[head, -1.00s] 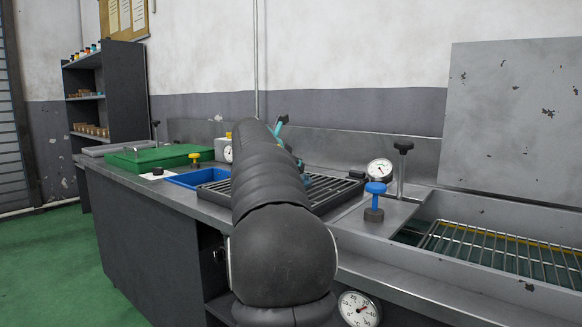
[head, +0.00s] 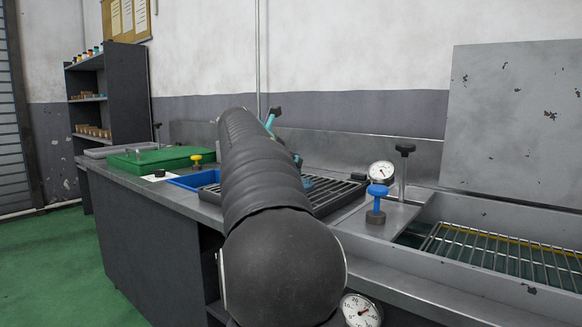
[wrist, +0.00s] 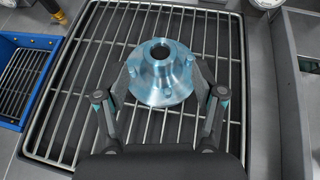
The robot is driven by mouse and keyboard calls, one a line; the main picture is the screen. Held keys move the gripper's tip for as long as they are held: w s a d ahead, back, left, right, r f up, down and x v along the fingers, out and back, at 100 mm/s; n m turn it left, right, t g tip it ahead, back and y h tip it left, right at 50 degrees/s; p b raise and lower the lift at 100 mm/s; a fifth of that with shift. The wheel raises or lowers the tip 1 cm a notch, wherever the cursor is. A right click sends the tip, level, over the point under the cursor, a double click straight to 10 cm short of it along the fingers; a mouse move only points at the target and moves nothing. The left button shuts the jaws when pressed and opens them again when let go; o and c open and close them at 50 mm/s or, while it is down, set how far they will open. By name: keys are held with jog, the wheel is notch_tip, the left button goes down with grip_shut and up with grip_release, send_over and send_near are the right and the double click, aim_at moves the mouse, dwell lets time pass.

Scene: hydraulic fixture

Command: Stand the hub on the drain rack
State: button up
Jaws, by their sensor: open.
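The hub (wrist: 160,72), a bluish metal flange with a raised bored centre, shows in the wrist view over the dark slatted drain rack (wrist: 62,128). It looks upright, bore facing the camera. My gripper (wrist: 161,97) is open, with one finger on each side of the hub's near part. I cannot tell whether the fingers touch it, or whether the hub rests on the bars. Teal parts of my gripper (head: 272,118) show beside the arm.
A blue tray (wrist: 23,118) lies left of the rack. A green case (head: 165,158) is farther left. A blue-knobbed valve (head: 377,203), a dial gauge (head: 382,172) and a black-topped post (head: 403,172) stand to the right, before a sink with a wire rack (head: 500,252).

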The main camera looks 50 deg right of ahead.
jog(key=v, duration=0.6)
jog(key=shift+a, duration=0.3)
jog(key=shift+r, duration=0.1)
jog(key=a+f+m+y, duration=0.1)
jog(key=a, duration=0.2)
jog(key=s+a+f+m+t, duration=0.1)
jog(key=a+f, duration=0.1)
jog(key=a, duration=0.1)
jog(key=s+a+f+m+y, duration=0.1)
jog(key=a+f+m, duration=0.1)
jog(key=a, duration=0.2)
jog(key=shift+a+f+y, duration=0.1)
jog(key=shift+y, duration=0.2)
jog(key=s+a+f+m+y, duration=0.4)
jog(key=s+a+f+m, duration=0.4)
jog(key=a+f, duration=0.5)
jog(key=s+a+f+m+t+y, duration=0.1)
jog(key=s+a+f+m+y, duration=0.4)
jog(key=s+a+f+m, duration=0.4)
jog(key=s+a+f, duration=0.3)
jog(key=a, duration=0.3)
jog(key=shift+f, duration=0.35)
jog(key=shift+s, duration=0.1)
